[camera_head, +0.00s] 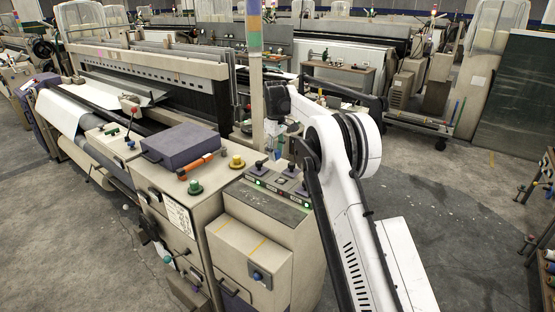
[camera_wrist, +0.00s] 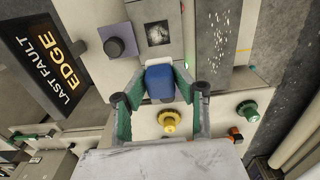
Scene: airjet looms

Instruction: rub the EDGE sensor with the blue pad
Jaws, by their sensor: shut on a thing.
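In the wrist view my gripper (camera_wrist: 160,88) is shut on the blue pad (camera_wrist: 160,82), which sits between its green-lined fingers. The pad is over a light machine top. A black display (camera_wrist: 45,60) at the left reads "LAST FAULT EDGE". A dark round knob on a purple square base (camera_wrist: 116,46) lies beyond the pad to the left, apart from it. I cannot read a label that tells which part is the EDGE sensor. In the head view my gripper is small beside the white arm.
A yellow button (camera_wrist: 169,121) and a green button (camera_wrist: 247,111) stand near the fingers; the yellow button (camera_head: 236,162) and green button (camera_head: 195,187) also show in the head view. A purple box (camera_head: 180,145) and an orange-handled tool (camera_head: 195,166) lie on the loom top.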

